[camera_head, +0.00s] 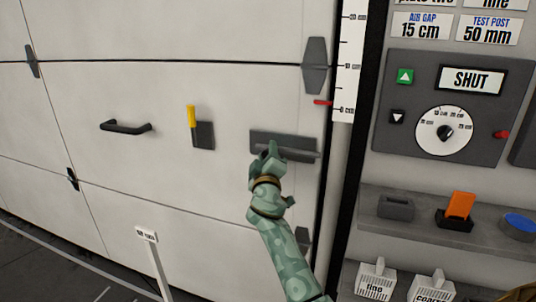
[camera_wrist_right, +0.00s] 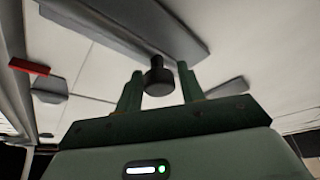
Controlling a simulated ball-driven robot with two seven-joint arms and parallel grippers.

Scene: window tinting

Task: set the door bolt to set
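The door bolt is a dark grey plate (camera_head: 302,141) with a bar across it, on the right part of the white sectional door. My right gripper (camera_head: 268,153) is in front of the plate's left half and hides part of it. In the right wrist view, the bolt's dark round knob (camera_wrist_right: 158,78) stands between the two fingertips of my right gripper (camera_wrist_right: 158,88). Narrow gaps show beside the knob, so the fingers look open around it. The bolt's grey plate (camera_wrist_right: 115,28) runs behind the knob. My left gripper is not in view.
On the door are a black handle (camera_head: 126,128) and a yellow lever (camera_head: 191,117) on a dark mount. To the right, a control panel (camera_head: 400,150) has a dial and a display reading SHUT (camera_head: 471,80). A shelf below holds an orange block (camera_head: 460,206).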

